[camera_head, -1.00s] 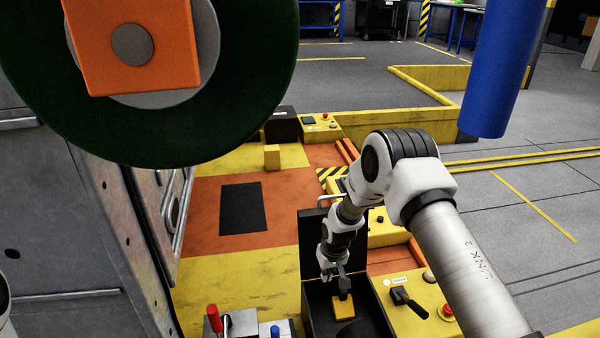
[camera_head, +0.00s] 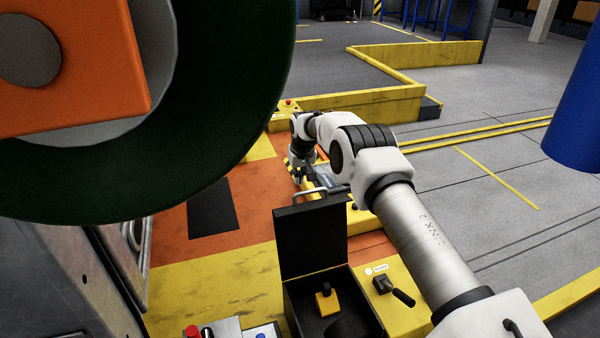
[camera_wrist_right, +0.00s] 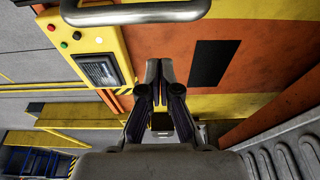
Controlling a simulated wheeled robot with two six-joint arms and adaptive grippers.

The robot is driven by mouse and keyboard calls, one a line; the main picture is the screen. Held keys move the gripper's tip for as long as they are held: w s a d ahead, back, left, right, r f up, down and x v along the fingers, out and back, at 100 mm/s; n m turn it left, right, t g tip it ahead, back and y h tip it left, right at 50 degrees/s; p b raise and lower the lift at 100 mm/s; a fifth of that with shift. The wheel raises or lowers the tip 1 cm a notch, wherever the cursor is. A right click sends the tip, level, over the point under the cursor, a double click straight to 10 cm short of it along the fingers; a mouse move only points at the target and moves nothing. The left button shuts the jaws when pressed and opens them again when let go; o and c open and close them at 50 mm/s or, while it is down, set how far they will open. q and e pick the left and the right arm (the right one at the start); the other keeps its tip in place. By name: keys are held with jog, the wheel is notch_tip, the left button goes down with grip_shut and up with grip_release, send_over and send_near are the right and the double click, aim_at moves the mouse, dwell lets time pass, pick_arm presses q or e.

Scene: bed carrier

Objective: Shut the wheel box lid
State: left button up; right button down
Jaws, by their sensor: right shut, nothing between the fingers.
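The wheel box (camera_head: 365,312) is an open black box at the bottom centre of the head view. Its black lid (camera_head: 311,240) stands upright at the back of the box, with a silver handle (camera_head: 308,193) at its top edge. A yellow block with a black grip (camera_head: 327,300) lies inside the box. My right gripper (camera_head: 302,170) is beyond the lid, small and partly hidden by my arm. In the right wrist view my right gripper (camera_wrist_right: 158,72) is shut and empty, with a silver bar (camera_wrist_right: 135,14) near the top of the picture. My left gripper is out of view.
A large dark green wheel (camera_head: 235,120) with an orange hub fills the upper left. A blue cylinder (camera_head: 580,120) hangs at the right. A black lever (camera_head: 393,289) stands right of the box. A button panel with a screen (camera_wrist_right: 97,70) shows in the wrist view.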

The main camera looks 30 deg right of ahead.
jog(key=shift+s+a+b, duration=0.2)
jog(key=shift+s+a, duration=0.05)
jog(key=shift+s, duration=0.7)
jog(key=shift+s+a+b, duration=0.2)
jog(key=shift+s, duration=0.75)
jog(key=shift+f, duration=0.1)
